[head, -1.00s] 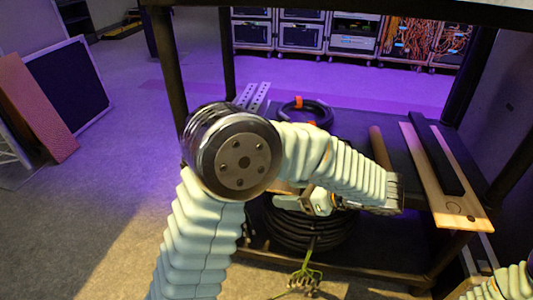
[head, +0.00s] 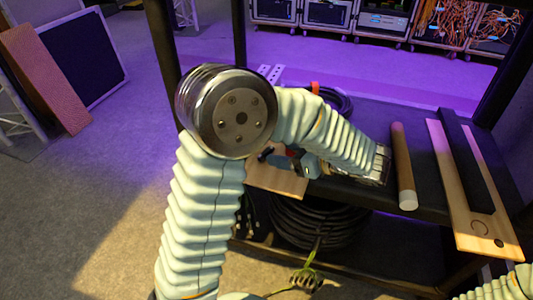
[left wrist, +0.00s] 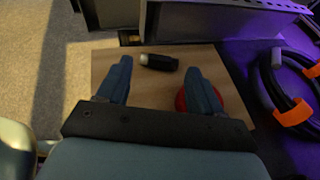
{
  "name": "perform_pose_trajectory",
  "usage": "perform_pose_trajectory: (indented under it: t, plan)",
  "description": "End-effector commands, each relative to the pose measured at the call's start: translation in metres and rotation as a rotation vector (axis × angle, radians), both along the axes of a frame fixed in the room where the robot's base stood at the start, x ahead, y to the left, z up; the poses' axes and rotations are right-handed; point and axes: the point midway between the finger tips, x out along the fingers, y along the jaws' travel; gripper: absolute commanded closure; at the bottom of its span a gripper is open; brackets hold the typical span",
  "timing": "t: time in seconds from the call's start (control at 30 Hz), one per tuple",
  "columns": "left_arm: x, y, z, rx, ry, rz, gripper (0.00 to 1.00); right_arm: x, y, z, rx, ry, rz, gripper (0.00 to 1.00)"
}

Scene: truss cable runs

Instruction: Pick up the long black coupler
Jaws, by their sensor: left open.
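A short-looking black cylinder with a pale end, which seems to be the black coupler (left wrist: 160,61), lies on a wooden board (left wrist: 150,95) in the left wrist view. My left gripper (left wrist: 157,78) is open above the board, with its blue fingers apart. The coupler shows just beyond the fingertips, between their lines, and nothing is held. In the head view my left gripper (head: 286,162) is partly hidden by my own arm over the wooden board (head: 275,180). My right gripper is outside the frames; only a piece of my right arm shows at the lower right corner.
A red round thing (left wrist: 201,98) sits beneath the right-hand finger. A coiled black cable with an orange tie (left wrist: 290,112) lies to the right. A brown tube (head: 403,165) and a long board with a black bar (head: 470,165) lie on the shelf's right. Black cable coils (head: 318,222) sit below.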

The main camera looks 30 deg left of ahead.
Motion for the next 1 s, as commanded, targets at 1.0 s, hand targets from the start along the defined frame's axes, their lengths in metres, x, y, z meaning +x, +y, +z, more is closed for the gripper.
perform_pose_trajectory:
  t: [1.0]
  plan:
    - [0.005,0.049,-0.032,-0.002,0.017,0.006,0.71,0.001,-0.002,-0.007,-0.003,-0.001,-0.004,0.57]
